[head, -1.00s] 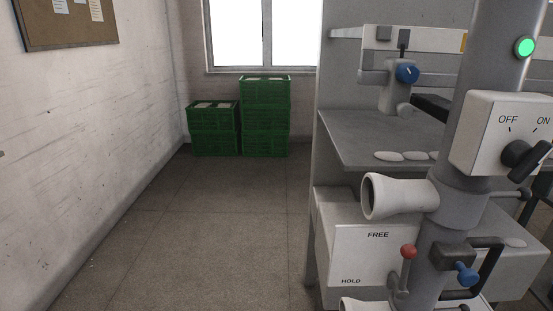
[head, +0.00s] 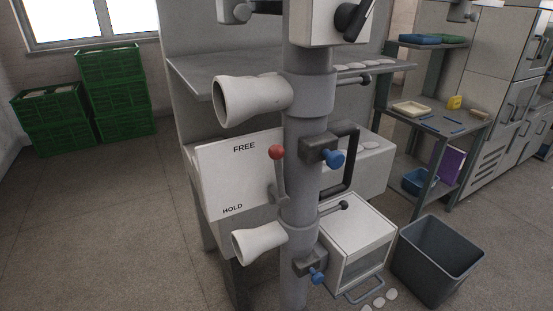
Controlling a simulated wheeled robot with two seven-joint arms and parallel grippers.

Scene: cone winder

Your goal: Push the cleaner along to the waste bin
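The cleaner looks to be the thick grey upright column (head: 303,185) in the middle of the head view. It carries an upper white flared nozzle (head: 245,100) and a lower white nozzle (head: 257,244), both facing left. A lever with a red knob (head: 277,152) stands raised beside a white plate (head: 232,175) marked FREE above and HOLD below. A black bar handle (head: 349,165) and blue knobs (head: 333,159) are on the column's right side. The open, dark grey waste bin (head: 437,262) stands on the floor to the right. Neither of my grippers is in view.
A white box with a glass front (head: 350,245) sits between column and bin, with pale discs (head: 380,300) near it. A shelf rack (head: 425,125) and cabinets (head: 510,90) stand behind right. Green crates (head: 115,85) are back left. The left floor is clear.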

